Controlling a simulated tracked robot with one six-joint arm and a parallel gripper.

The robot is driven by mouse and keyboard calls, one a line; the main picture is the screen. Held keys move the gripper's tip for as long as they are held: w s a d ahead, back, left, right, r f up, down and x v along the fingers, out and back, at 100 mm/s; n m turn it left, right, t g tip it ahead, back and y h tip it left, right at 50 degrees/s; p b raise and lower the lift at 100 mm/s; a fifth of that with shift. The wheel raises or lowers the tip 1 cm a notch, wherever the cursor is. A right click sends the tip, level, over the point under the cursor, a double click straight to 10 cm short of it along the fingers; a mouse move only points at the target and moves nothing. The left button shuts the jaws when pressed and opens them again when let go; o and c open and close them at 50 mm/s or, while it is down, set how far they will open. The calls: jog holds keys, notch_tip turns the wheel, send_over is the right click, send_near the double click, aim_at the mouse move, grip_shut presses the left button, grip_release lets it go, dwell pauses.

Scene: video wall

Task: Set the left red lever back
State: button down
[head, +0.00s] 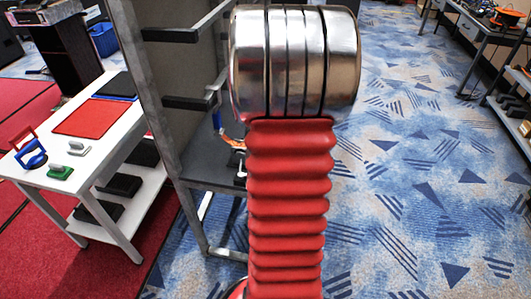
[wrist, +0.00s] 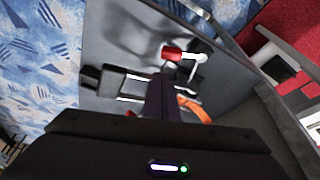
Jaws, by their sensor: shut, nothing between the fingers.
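In the wrist view, a red lever grip (wrist: 172,54) with a pale metal arm and dark fitting sits on a grey surface, just beyond my gripper (wrist: 161,80). My gripper points toward it as a dark narrow shape, shut and empty. A gap appears between fingertips and grip, but I cannot tell its depth. An orange piece (wrist: 192,106) lies right of the fingers, partly hidden. Whether the grip is the left lever I cannot tell. In the head view, my red arm hides most of this area; a small orange part (head: 232,142) shows beside it.
A grey metal frame (head: 166,130) with posts and bars stands left of my arm. A white table (head: 112,158) with a red mat (head: 93,117) and handled blocks stands farther left. The blue patterned carpet on the right is open, with shelving at the far edge.

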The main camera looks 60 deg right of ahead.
jog(key=shift+x, duration=4.3)
jog(key=shift+w+a, duration=0.1)
jog(key=shift+a, duration=0.2)
jog(key=shift+d, duration=0.2)
